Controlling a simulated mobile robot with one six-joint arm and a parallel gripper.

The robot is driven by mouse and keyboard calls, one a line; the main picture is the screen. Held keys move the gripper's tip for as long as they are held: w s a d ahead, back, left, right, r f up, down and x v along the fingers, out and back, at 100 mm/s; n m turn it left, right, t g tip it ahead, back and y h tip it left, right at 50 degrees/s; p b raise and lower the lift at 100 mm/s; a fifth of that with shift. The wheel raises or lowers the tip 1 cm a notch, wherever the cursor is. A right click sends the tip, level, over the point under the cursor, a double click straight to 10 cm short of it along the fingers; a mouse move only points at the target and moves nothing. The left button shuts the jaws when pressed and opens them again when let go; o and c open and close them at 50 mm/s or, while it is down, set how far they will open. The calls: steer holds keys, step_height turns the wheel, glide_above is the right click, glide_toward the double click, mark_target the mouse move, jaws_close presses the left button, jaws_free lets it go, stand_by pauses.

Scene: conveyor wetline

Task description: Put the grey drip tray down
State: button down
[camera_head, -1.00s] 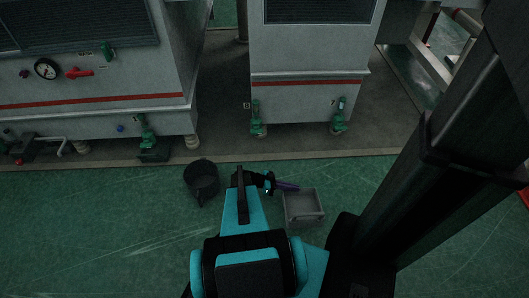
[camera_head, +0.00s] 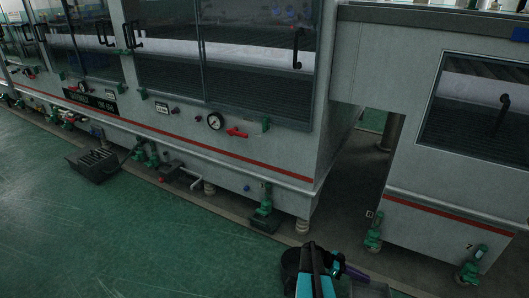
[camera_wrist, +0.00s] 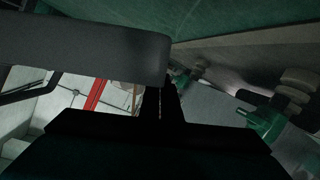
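The grey drip tray (camera_head: 370,289) is at the bottom edge of the head view, partly cut off, just right of my gripper (camera_head: 344,268). A purple strip runs between the gripper and the tray. In the wrist view my fingers (camera_wrist: 161,104) look closed together, and a large grey slab, which looks like the tray's side (camera_wrist: 90,50), crosses the upper left close to them. My gripper appears shut on the tray's near edge, though the contact itself is dark. The tray's height above the floor cannot be told.
A grey machine (camera_head: 250,150) with green feet and valves (camera_head: 264,205) lines the far side. A dark slotted box (camera_head: 95,165) sits at left. Green floor (camera_head: 130,235) at lower left is clear.

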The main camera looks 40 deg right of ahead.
steer(key=w+a+r+n+t+h, duration=0.1)
steer(key=w+a+r, duration=0.2)
steer(key=w+r, duration=0.5)
steer(key=w+a+r+n+t+h, duration=0.15)
steer(key=w+r, duration=0.25)
steer(key=w, duration=0.8)
steer(key=w+a+r+n+t+h, duration=0.2)
steer(key=w+a+r, duration=0.3)
steer(key=w+a, duration=0.3)
steer(key=w+a+r+n+t+h, duration=0.25)
steer(key=w+a+r, duration=0.35)
steer(key=w, duration=0.3)
steer(key=w+a+r+n+t+y, duration=0.2)
steer(key=w+a+r+n+t, duration=0.25)
steer(key=a+r, duration=0.35)
steer(key=w+a+r+n+t+y, duration=0.1)
steer(key=w+a+r+n+t, duration=0.4)
steer(key=a, duration=0.6)
steer(key=w+a+r+n+t+y, duration=0.2)
steer(key=w+a+r+n+t, duration=0.25)
steer(key=a+r+t, duration=0.35)
steer(key=shift+w+a+r+n+t+y, duration=1.2)
steer(key=shift+a+r+n+y, duration=3)
steer(key=shift+a+r+y, duration=1.25)
step_height(320, 180, up, 27)
steer(key=p, duration=2.6)
steer(key=shift+s+a+r+h+p, duration=0.15)
steer(key=shift+a+r+h+p, duration=0.1)
steer(key=shift+h+p, duration=0.15)
